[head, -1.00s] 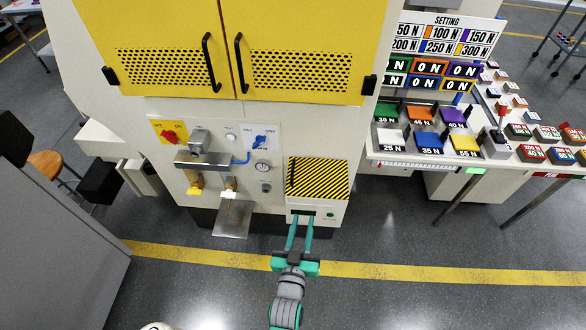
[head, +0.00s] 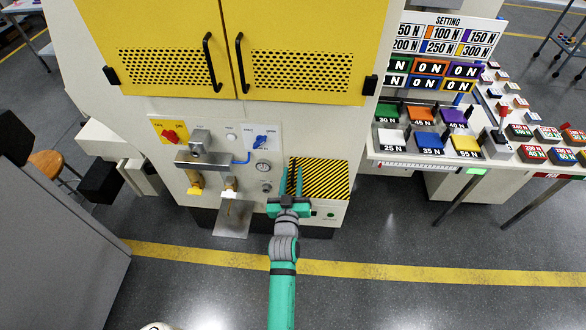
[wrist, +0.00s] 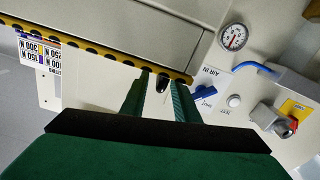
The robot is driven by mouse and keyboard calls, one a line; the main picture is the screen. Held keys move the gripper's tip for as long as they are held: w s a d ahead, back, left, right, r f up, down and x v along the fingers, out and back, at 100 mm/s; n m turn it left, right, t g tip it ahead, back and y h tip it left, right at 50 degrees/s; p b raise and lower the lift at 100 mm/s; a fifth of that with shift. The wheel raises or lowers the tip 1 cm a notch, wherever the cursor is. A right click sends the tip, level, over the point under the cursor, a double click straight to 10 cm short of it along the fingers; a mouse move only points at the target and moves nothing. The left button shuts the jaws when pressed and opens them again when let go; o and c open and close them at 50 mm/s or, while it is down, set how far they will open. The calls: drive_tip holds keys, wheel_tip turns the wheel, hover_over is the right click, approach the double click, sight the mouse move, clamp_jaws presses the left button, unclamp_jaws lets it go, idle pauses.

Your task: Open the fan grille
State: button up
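The fan grille, which I take to be the yellow-and-black striped panel (head: 325,178), sits low on the front of the white machine. It looks closed in the head view. My gripper (head: 291,172) is at its left edge, with the fingers pointing up. In the wrist view the striped edge (wrist: 95,47) runs across beyond the fingers. Whether either finger touches the handle is hard to tell.
Left of the panel are a gauge (head: 262,167), a blue lever (head: 261,142), a red switch (head: 169,135) and a metal spout. Yellow perforated doors (head: 300,70) are above. A table with coloured blocks (head: 428,140) stands right. The floor in front is clear.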

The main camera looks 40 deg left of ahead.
drive_tip(key=shift+x, duration=1.45)
clamp_jaws()
